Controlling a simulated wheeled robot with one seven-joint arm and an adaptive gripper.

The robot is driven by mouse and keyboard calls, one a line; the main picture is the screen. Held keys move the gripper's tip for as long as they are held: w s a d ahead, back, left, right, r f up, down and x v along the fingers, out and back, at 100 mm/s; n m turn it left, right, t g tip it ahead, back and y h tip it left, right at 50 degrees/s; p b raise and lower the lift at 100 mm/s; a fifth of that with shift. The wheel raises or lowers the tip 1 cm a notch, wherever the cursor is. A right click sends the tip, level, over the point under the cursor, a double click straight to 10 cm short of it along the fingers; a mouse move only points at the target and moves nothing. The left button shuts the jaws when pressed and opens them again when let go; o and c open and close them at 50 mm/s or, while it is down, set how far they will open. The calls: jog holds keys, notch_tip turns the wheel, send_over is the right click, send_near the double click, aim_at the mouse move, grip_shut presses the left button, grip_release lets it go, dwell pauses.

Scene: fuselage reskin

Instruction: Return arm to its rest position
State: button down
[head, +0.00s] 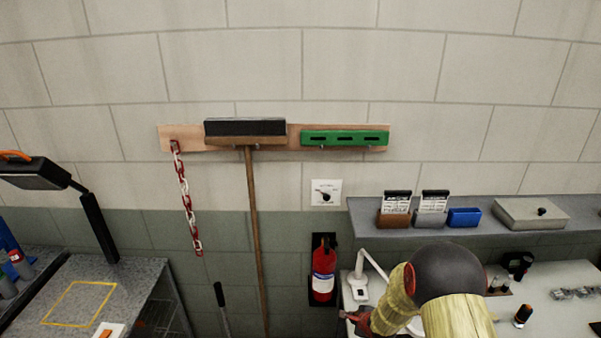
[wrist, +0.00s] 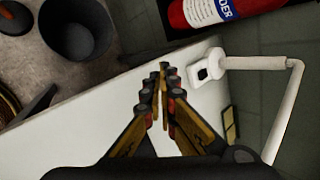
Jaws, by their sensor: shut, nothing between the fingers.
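My gripper (wrist: 162,85) is shut and empty in the wrist view. Its fingers meet over the corner of a white table (wrist: 95,135). In the head view my arm, with yellow links and a dark round joint, reaches in at the lower right. There my gripper (head: 356,317) shows only in part, low beside the fire extinguisher (head: 323,272) and the white lamp (head: 360,285). The lamp base (wrist: 208,68) is close to the right of the fingertips in the wrist view, and its arm (wrist: 295,100) bends down the right side.
A grey shelf (head: 480,240) with small card boxes hangs above the white table (head: 555,300). A dark bucket (wrist: 75,35) stands on the floor. A grey workbench (head: 130,275) with a black lamp (head: 95,225) is at left. A broom (head: 252,190) and chain (head: 184,195) hang on the wall.

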jog(key=s+f+n+g, duration=0.1)
jog(key=s, duration=0.1)
jog(key=s+d+f+n, duration=0.1)
jog(key=s, duration=0.1)
jog(key=s+f+n+g, duration=0.1)
jog(key=s+n, duration=0.1)
jog(key=shift+s+d+g+h, duration=0.3)
jog(key=shift+d+h, duration=0.1)
jog(key=s+a+r+n+b, duration=0.1)
jog(key=s+r+n+b, duration=0.9)
jog(key=s+r, duration=2.1)
notch_tip(320, 180, up, 3)
jog(key=n, duration=0.6)
jog(key=shift+a+f+n, duration=0.2)
jog(key=shift+n, duration=0.1)
